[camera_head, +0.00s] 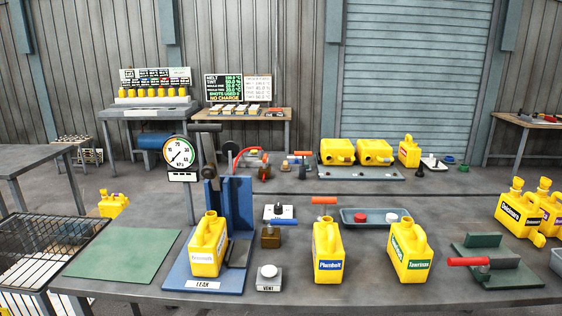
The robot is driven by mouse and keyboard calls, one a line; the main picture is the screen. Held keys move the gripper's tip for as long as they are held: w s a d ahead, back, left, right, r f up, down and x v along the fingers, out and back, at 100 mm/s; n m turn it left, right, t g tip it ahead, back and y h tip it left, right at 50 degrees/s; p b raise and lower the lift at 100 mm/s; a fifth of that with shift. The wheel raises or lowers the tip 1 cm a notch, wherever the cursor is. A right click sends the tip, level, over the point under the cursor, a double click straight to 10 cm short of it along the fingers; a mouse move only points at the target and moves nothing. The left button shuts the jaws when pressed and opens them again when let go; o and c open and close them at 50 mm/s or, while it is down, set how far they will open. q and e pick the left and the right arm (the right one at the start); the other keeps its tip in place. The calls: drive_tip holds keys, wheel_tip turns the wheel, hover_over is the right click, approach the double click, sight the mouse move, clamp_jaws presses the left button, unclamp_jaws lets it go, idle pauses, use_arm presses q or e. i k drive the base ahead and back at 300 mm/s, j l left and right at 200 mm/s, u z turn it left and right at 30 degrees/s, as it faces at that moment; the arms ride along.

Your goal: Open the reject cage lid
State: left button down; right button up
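A dark wire cage (52,222), which looks like the reject cage, stands at the far left beside the front table. Its rectangular top frame shows, with wire mesh toward the back and pale bars toward the front. I cannot tell for sure whether the bars at the top are a shut lid or the inside seen through an open top. The cage's left part is cut off by the picture edge. Neither of my grippers is in view.
The front table holds a green mat (125,255) next to the cage. A yellow can (209,247) stands on the blue leak stand (239,205) under a gauge (179,154). More yellow cans, including one labelled Plumbolt (328,251), stand to the right. A grey table (32,155) lies behind the cage.

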sight(66, 262)
drive_tip(key=u, duration=1.9)
drive_tip(key=i+j+z, duration=0.15)
drive_tip(key=i, duration=0.35)
drive_tip(key=i+j+z, duration=0.15)
drive_tip(key=i, duration=0.35)
drive_tip(key=i+j+z, duration=0.1)
drive_tip(key=i, duration=0.35)
drive_tip(key=i+j+z, duration=0.15)
drive_tip(key=i, duration=0.35)
drive_tip(key=i+j+z, duration=0.15)
drive_tip(key=i+j, duration=0.25)
